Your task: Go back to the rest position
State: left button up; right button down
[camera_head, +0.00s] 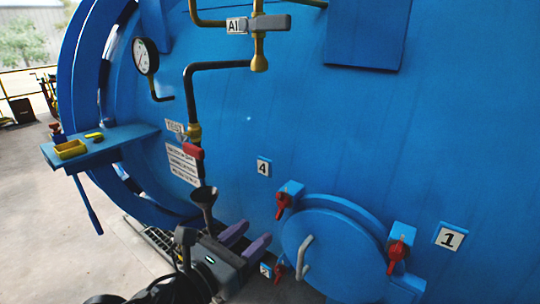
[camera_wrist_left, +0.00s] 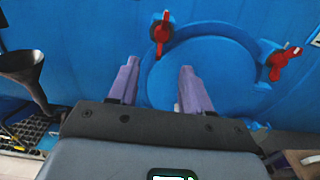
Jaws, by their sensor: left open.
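My left gripper (camera_head: 246,240) is low in the middle of the head view, with two purple fingers apart and nothing between them. It is in front of the blue autoclave wall, to the left of the round blue hatch (camera_head: 325,250). In the left wrist view the open fingers (camera_wrist_left: 157,88) point toward the hatch (camera_wrist_left: 205,65), apart from its red clamp handles (camera_wrist_left: 161,33). My right gripper is in neither view.
A dark funnel (camera_head: 205,196) stands close behind my left gripper and shows at the left of the wrist view (camera_wrist_left: 22,68). Pipes with a red-handled valve (camera_head: 193,151) and a gauge (camera_head: 145,57) are above. A blue shelf (camera_head: 130,138) holds a yellow tray (camera_head: 71,149). Open floor lies at left.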

pick_arm(q)
jog(key=s+d+f+n+g+p, duration=0.1)
jog(key=s+d+f+n, duration=0.2)
jog(key=f, duration=0.4)
jog(key=s+f+n+g+y+p, duration=0.1)
jog(key=s+f+n, duration=0.25)
jog(key=f, duration=0.25)
jog(key=s+d+f+n+g+p, duration=0.1)
jog(key=s+d+f+n+g, duration=0.1)
jog(key=s+f, duration=0.35)
jog(key=s+a+f+n+g+y+p, duration=0.1)
jog(key=s+a+f+n+g+y, duration=0.15)
jog(key=s+a+f+n, duration=0.6)
jog(key=s+a+f+n+g+y, duration=0.1)
jog(key=s+a+n+g+y, duration=0.15)
jog(key=a+n, duration=0.7)
jog(key=s+a+f+n+g+y+p, duration=0.1)
jog(key=s+a+f+n+g+y, duration=0.25)
jog(key=n, duration=1.05)
notch_tip(320, 180, up, 37)
jog(key=s+t+p, duration=0.1)
jog(key=p, duration=3.6)
jog(key=shift+s+d+f+p, duration=0.2)
jog(key=shift+d+p, duration=0.1)
jog(key=shift+p, duration=0.1)
